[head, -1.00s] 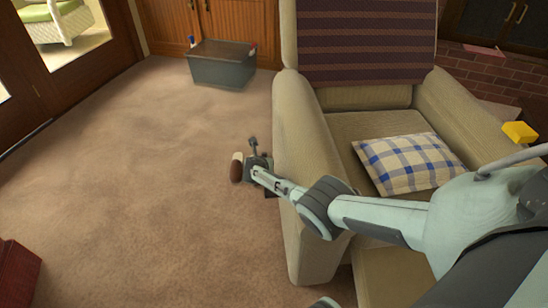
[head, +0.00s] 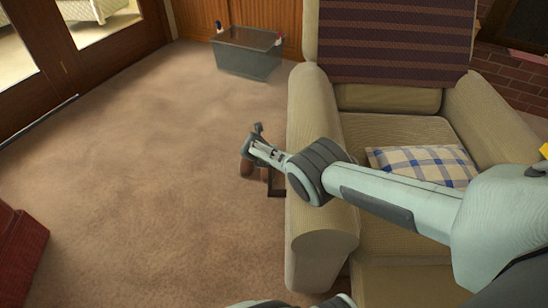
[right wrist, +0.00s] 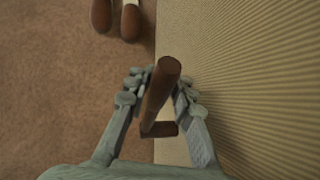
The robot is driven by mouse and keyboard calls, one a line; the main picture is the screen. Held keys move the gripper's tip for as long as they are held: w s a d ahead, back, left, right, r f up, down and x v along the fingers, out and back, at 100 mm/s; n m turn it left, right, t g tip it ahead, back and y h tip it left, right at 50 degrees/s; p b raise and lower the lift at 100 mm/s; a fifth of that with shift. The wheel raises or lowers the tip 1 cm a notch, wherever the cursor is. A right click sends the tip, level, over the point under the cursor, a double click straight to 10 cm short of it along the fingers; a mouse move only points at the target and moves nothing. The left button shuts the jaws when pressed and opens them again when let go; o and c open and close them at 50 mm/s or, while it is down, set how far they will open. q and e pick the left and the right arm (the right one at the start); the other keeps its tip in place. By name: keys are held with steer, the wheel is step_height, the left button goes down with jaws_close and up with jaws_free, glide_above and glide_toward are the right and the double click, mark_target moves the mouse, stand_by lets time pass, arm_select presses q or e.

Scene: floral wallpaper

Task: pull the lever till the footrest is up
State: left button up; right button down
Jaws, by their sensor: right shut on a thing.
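The beige recliner (head: 307,120) stands at the right in the head view. My right arm reaches across it to its left side. There my right gripper (head: 256,140) is shut on the brown wooden lever (head: 275,188). In the right wrist view the lever (right wrist: 160,92) runs between the fingers of the right gripper (right wrist: 158,85), close beside the ribbed side of the chair. A beige section at the chair's front, perhaps the footrest (head: 400,285), is cut off by the bottom edge, so I cannot tell how far it is raised.
Brown slippers (right wrist: 115,18) lie on the carpet near the lever. A checked cushion (head: 420,162) lies on the seat. A grey bin (head: 246,58) stands by the wooden cabinet. A red object (head: 20,250) is at the left edge.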

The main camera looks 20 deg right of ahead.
steer(key=shift+w+a+r, duration=0.15)
steer(key=shift+w+a, duration=0.05)
steer(key=c, duration=1.5)
jaws_free()
steer(key=shift+o, duration=1)
steer(key=shift+s+d, duration=0.1)
steer(key=shift+a, duration=0.2)
steer(key=shift+s+a+r, duration=0.1)
steer(key=shift+r, duration=0.1)
steer(key=shift+v, duration=0.9)
steer(key=v, duration=0.9)
steer(key=shift+r, duration=0.25)
